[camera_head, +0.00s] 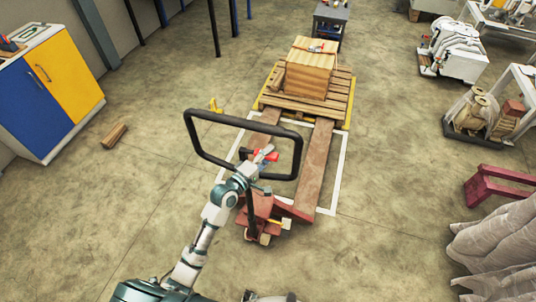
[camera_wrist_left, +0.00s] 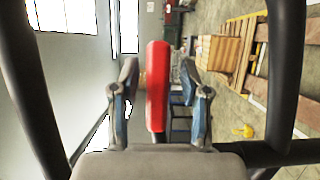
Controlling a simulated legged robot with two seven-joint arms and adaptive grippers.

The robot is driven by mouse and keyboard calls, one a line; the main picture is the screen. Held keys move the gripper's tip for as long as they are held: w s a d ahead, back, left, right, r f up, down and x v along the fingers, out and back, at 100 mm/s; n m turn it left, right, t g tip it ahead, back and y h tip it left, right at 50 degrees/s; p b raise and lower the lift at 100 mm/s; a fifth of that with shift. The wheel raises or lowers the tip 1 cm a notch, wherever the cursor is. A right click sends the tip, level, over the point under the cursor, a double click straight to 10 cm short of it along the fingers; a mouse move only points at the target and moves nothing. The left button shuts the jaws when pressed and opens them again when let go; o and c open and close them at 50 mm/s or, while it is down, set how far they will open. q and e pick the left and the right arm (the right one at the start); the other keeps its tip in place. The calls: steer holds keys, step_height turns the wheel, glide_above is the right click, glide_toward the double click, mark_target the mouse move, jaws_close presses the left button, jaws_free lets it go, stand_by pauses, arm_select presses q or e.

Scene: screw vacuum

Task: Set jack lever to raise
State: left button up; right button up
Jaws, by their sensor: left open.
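The pallet jack (camera_head: 295,208) is red, with a black loop handle (camera_head: 190,140) standing up at its near end. A red lever (camera_head: 273,157) sits inside the loop. My left gripper (camera_head: 262,155) reaches into the loop from below, at the lever. In the left wrist view the red lever (camera_wrist_left: 157,85) stands upright in the picture between the two open fingers, with a gap visible on each side. The black bars of the handle (camera_wrist_left: 275,80) frame that view on both sides. My right gripper is not in view.
The jack's forks run under a wooden pallet (camera_head: 340,98) carrying a stacked box load (camera_head: 305,65). A blue and yellow cabinet (camera_head: 55,85) stands at the left, with a wooden block (camera_head: 114,134) on the floor near it. A dark red stand (camera_head: 495,185) is at the right.

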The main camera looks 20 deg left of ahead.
arm_select(q)
steer(key=shift+a, duration=0.1)
steer(key=shift+c, duration=0.8)
jaws_close()
steer(key=f+m+p, duration=0.1)
steer(key=m+p, duration=0.1)
steer(key=p, duration=0.1)
steer(key=shift+f+g+p, duration=0.3)
steer(key=shift+g+p, duration=0.05)
steer(key=shift+g, duration=0.05)
steer(key=shift+f+m+y+p, duration=0.3)
steer(key=shift+f+m+p, duration=0.05)
steer(key=shift+m, duration=0.05)
steer(key=shift+f, duration=0.45)
steer(key=shift+s+f+g, duration=0.1)
steer(key=shift+g, duration=0.2)
